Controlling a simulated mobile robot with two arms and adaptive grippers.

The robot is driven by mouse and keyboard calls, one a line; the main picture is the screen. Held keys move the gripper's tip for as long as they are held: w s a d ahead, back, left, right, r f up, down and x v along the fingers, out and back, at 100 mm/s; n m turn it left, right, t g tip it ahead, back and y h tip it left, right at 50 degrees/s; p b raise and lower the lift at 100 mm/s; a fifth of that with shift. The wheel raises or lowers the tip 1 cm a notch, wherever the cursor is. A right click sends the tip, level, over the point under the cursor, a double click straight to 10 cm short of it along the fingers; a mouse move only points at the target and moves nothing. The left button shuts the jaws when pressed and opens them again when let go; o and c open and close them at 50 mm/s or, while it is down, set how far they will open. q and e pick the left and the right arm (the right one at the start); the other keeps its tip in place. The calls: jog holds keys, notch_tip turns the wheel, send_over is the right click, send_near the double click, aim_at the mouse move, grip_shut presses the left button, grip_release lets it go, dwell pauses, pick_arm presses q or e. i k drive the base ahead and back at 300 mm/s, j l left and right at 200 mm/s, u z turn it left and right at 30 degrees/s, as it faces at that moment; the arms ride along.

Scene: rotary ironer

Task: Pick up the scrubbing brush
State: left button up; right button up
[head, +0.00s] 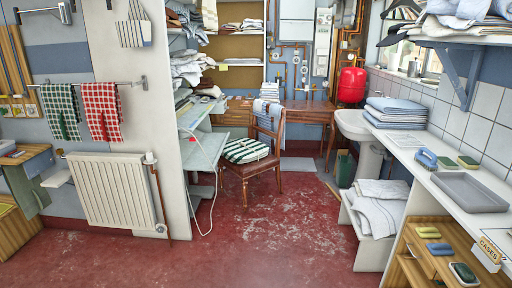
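A blue object with a raised handle and a pale underside, which looks like the scrubbing brush (427,159), lies on the white counter (455,188) at the right. It is small in the head view, so its bristles are hard to make out. Two small dark green-topped pads, a near one (447,163) and a far one (468,161), lie to its right. Neither of my grippers shows in the head view.
A grey tray (468,191) lies on the counter in front of the brush. Folded blue cloths (396,110) are stacked behind it.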

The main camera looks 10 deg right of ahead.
aim_at(430, 163)
jog(key=i+z, duration=0.25)
jog(key=i, duration=0.3)
jog(key=i+j+z, duration=0.2)
jog(key=i, duration=0.3)
jog(key=i+j+z, duration=0.25)
jog(key=i, duration=0.3)
